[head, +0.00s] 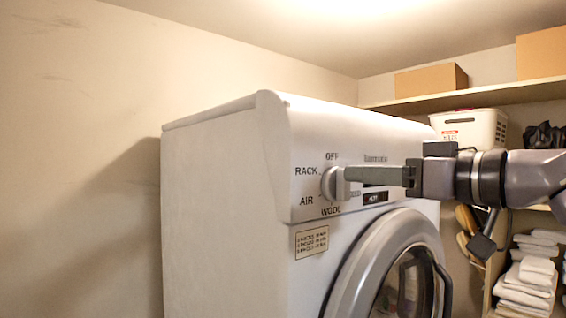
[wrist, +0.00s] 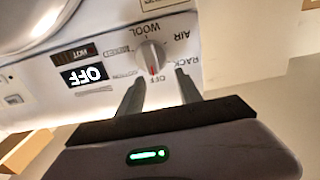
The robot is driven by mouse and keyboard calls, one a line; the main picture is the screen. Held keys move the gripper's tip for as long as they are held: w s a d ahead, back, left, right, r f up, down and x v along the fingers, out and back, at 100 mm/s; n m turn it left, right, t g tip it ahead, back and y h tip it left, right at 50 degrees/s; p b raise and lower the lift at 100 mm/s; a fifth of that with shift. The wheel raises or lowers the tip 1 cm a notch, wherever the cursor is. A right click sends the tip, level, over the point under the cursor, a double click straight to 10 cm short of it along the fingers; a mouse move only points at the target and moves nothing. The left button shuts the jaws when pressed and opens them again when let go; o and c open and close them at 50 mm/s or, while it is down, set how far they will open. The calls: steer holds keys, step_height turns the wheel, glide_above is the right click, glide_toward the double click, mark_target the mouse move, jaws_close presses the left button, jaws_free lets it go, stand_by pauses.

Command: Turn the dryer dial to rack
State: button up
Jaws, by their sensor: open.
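The dryer (head: 215,200) is a white front-loader with a dial (head: 329,184) on its front panel. Labels OFF, RACK, AIR and WOOL stand around the dial. In the wrist view the dial (wrist: 150,57) is a light knob whose red mark points at OFF; RACK is the neighbouring label. The display (wrist: 84,75) reads OFF. My gripper (head: 347,180) is at the panel, close in front of the dial. In the wrist view my gripper (wrist: 158,76) is open, its fingertips spread just short of the dial, with nothing held. Contact with the dial cannot be told.
The round dryer door (head: 385,255) is below the panel. Shelves at the right hold cardboard boxes (head: 431,80), a white basket (head: 470,128) and folded towels (head: 525,282). A bare wall (head: 80,150) is at the left.

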mark_target(340, 185)
steer(key=x, duration=0.4)
steer(key=shift+w+d+f+p, duration=0.1)
steer(key=shift+w+d+p, duration=0.2)
steer(key=shift+w+p, duration=0.05)
steer(key=shift+s+d, duration=0.1)
steer(key=shift+d, duration=0.15)
steer(key=shift+c, duration=0.6)
steer(key=shift+d, duration=0.1)
steer(key=c, duration=0.4)
jaws_close()
steer(key=shift+m, duration=0.3)
